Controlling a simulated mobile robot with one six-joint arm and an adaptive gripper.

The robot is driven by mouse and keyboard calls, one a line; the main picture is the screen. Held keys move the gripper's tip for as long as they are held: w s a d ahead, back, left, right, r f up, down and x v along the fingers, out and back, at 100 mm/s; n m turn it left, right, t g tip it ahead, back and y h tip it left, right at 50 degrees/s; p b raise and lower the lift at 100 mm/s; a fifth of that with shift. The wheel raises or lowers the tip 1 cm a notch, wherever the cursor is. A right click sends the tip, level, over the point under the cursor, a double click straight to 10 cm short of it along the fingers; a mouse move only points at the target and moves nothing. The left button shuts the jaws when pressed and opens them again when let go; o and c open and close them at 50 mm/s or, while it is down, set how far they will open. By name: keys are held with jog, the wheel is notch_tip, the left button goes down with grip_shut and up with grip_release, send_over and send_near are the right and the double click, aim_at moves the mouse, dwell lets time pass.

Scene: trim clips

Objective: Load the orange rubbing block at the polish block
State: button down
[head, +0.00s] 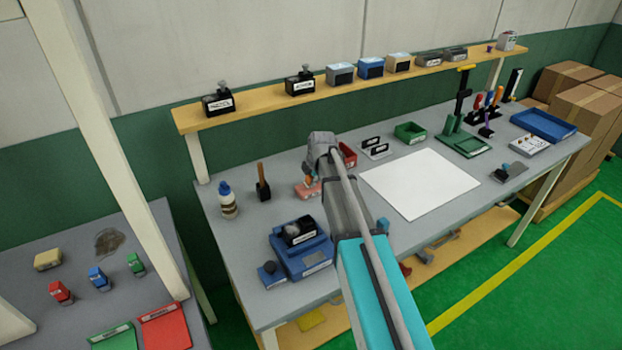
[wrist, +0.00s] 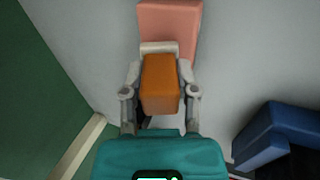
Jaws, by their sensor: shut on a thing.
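The orange rubbing block (wrist: 160,84) is between the fingers of my gripper (wrist: 160,74) in the wrist view, and the gripper is shut on it. In the head view my gripper (head: 312,180) is low over the workbench, mostly hidden by my arm. A flat pink block (wrist: 170,17) lies just beyond the orange block in the wrist view; it also shows under my gripper in the head view (head: 304,192). I cannot tell if the two touch. No label reading polish block is legible.
A blue tray with a black block (head: 300,231) stands nearer the front edge and shows at the wrist view's lower right (wrist: 262,140). A bottle (head: 228,201) and a brown-handled tool (head: 263,184) stand to the left. A red bin (head: 348,154) is close behind. A white sheet (head: 425,182) lies to the right.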

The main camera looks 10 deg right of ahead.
jog(key=shift+s+f+b, duration=0.1)
jog(key=shift+f+b, duration=0.25)
dwell(1.7)
jog(key=shift+r, duration=0.1)
jog(key=shift+r+p, duration=3.4)
jog(key=shift+p, duration=0.15)
